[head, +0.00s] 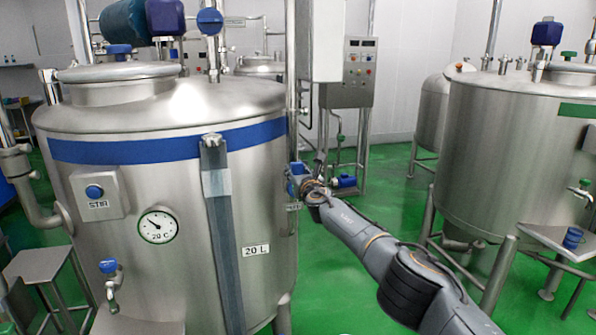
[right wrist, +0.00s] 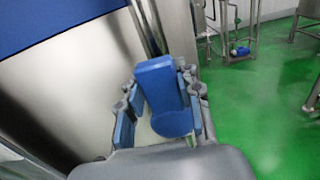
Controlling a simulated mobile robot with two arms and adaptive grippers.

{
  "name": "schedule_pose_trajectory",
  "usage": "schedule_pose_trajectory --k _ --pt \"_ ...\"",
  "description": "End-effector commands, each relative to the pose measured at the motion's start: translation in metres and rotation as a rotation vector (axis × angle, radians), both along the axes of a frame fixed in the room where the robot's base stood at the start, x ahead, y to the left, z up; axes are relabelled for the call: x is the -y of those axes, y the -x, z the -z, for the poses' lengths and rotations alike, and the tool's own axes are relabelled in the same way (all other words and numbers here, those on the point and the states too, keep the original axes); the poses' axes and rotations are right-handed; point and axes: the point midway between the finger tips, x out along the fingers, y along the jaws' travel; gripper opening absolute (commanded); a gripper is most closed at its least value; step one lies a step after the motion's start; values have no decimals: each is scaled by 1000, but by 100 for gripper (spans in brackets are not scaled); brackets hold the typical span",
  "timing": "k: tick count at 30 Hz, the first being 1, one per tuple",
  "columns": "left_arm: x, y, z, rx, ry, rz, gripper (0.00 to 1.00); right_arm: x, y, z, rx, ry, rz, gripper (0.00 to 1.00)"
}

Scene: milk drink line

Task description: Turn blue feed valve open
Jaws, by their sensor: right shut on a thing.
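The blue feed valve (head: 297,168) sits on a vertical pipe at the right side of the large steel tank with the blue band. My right gripper (head: 301,182) reaches it from the right and is shut on its blue handle. In the right wrist view the blue handle (right wrist: 158,76) stands between the two fingers of my right gripper (right wrist: 160,104). The gripper hides much of the valve body, and I cannot tell the valve's setting. My left gripper is not in view.
The steel tank (head: 150,220) with a STIR button and dial stands close on the left. A second tank (head: 500,150) with a green label stands at the right, beside a small steel shelf (head: 560,238). A control panel (head: 360,62) is behind. Green floor lies open between the tanks.

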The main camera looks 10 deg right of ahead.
Motion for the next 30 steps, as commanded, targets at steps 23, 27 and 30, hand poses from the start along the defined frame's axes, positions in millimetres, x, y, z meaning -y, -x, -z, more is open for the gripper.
schedule_pose_trajectory --k 23,27,30 --pt "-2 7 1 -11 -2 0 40 0 0 1 0 12 0 58" --pt "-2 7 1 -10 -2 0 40 0 1 -1 6 12 -1 58" --pt "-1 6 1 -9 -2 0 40 2 4 -4 16 8 1 58"
